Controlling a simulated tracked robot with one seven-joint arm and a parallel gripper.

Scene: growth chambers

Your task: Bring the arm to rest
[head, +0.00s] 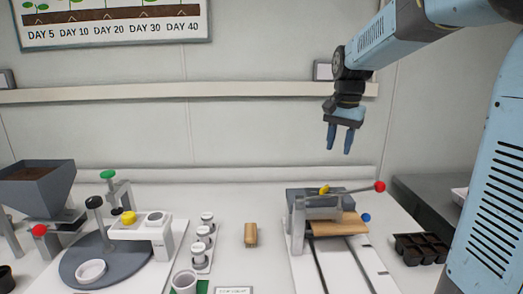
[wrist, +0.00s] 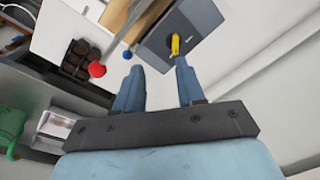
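My blue arm comes in from the upper right in the head view. My gripper (head: 340,138) hangs pointing down in the air, above the press-like device (head: 311,205) with the red-knobbed lever. Its two blue fingers are apart and nothing is between them. In the wrist view my gripper (wrist: 157,82) also shows spread, empty fingers. The device (wrist: 180,35) lies beyond the fingertips there, clear of them.
A wooden block (head: 250,235) lies mid-table. A black seedling tray (head: 420,248) is at right. A wall ledge (head: 200,90) runs behind my gripper.

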